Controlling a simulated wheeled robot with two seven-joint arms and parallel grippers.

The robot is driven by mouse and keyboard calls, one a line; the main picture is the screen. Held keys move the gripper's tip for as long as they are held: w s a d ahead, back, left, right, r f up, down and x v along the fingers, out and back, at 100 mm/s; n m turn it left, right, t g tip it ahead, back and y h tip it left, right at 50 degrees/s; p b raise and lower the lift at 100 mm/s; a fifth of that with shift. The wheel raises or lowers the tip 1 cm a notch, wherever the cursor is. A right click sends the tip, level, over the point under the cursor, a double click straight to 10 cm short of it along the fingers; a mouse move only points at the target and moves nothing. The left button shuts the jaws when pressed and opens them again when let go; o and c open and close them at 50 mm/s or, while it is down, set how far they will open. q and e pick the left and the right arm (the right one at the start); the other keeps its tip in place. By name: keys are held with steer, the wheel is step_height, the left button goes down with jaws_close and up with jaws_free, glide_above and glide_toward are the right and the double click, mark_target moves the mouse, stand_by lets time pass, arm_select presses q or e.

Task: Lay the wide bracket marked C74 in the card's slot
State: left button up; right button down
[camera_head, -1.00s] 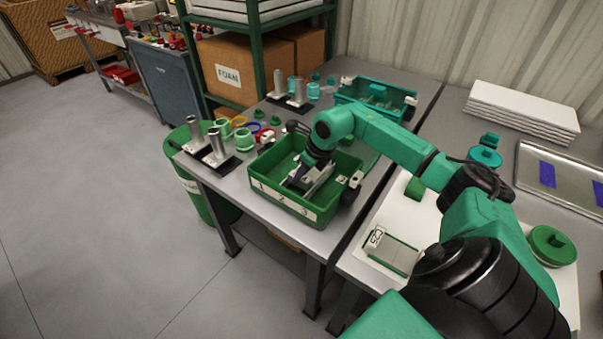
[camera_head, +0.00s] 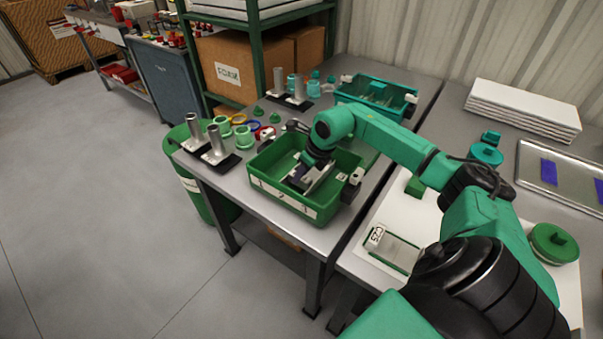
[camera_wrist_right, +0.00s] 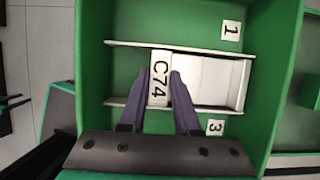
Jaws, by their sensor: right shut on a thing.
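The wide bracket marked C74 (camera_wrist_right: 159,78) is a pale metal piece with a white label tab. It lies between two pale dividers in the middle lane of the green bin (camera_head: 262,188). My right gripper (camera_wrist_right: 160,82) is shut on its labelled end, one dark finger on each side of the tab. In the head view the right gripper (camera_head: 303,176) reaches down inside the bin, and the arm hides part of the bracket. Whether the bracket rests on the bin floor is hard to tell. The left gripper is out of view.
Bin labels 1 (camera_wrist_right: 231,31) and 3 (camera_wrist_right: 215,127) flank the lane. A pale plate with a label (camera_head: 398,250) lies on the white sheet at right. A teal bin (camera_head: 385,108) stands behind; metal posts (camera_head: 217,140) and rings crowd the left of the table.

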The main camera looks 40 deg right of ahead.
steer(key=shift+f, duration=0.1)
steer(key=shift+f+b, duration=0.4)
steer(key=shift+b, duration=0.05)
stand_by(0.4)
steer(key=c, duration=0.5)
jaws_free()
steer(key=shift+c, duration=0.2)
steer(key=o, duration=0.4)
steer(key=shift+f, duration=0.1)
